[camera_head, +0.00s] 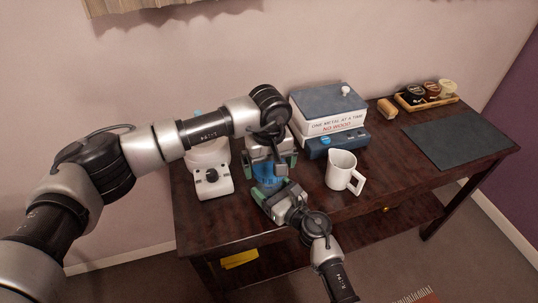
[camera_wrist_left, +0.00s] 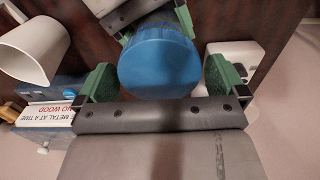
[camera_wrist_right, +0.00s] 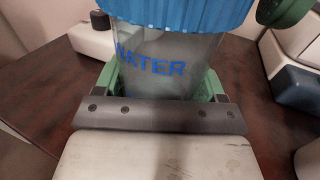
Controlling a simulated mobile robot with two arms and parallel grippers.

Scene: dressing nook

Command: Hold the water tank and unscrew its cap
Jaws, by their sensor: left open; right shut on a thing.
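The water tank (camera_wrist_right: 165,72) is a clear upright container with blue "WATER" lettering in the right wrist view. Its ribbed blue cap (camera_wrist_right: 180,12) is on top and also shows in the head view (camera_head: 267,174). My right gripper (camera_head: 273,193) is shut on the tank's body from the front, below the cap. My left gripper (camera_head: 272,164) is above the tank, open. In the left wrist view the round blue cap (camera_wrist_left: 160,62) lies between its two green fingers, with a gap at each side. Much of the tank is hidden in the head view.
A white mug (camera_head: 341,170) stands right of the tank on the dark table (camera_head: 380,182). A white and blue machine (camera_head: 335,143) with a boxed top is behind it. A white device (camera_head: 212,181) stands left. A tray of jars (camera_head: 428,101) and dark mat (camera_head: 459,139) lie right.

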